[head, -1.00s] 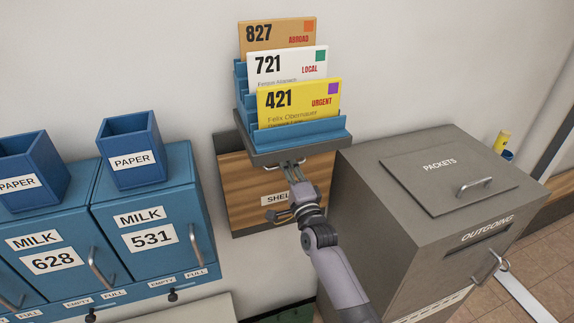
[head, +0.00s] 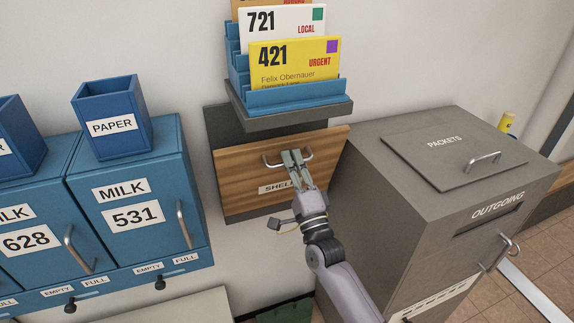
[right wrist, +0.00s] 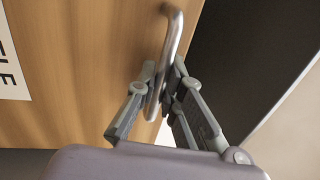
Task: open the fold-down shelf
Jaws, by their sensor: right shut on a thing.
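The fold-down shelf (head: 238,172) is a wooden panel with a "SHELF" label on a dark wall frame. Its top edge is tilted out from the frame, so it is partly open. My right gripper (head: 291,160) is shut on the metal bar handle (head: 304,155) near the panel's top edge. The right wrist view shows the fingers (right wrist: 163,92) on both sides of the handle (right wrist: 172,42), with the wood panel (right wrist: 80,60) behind it. My gripper hides part of the label. My left gripper is not in view.
A grey ledge (head: 290,117) with a blue letter rack (head: 300,93) holding envelopes is just above the panel. The grey outgoing box (head: 375,215) stands close on the right. Blue milk lockers (head: 150,190) with paper bins are on the left.

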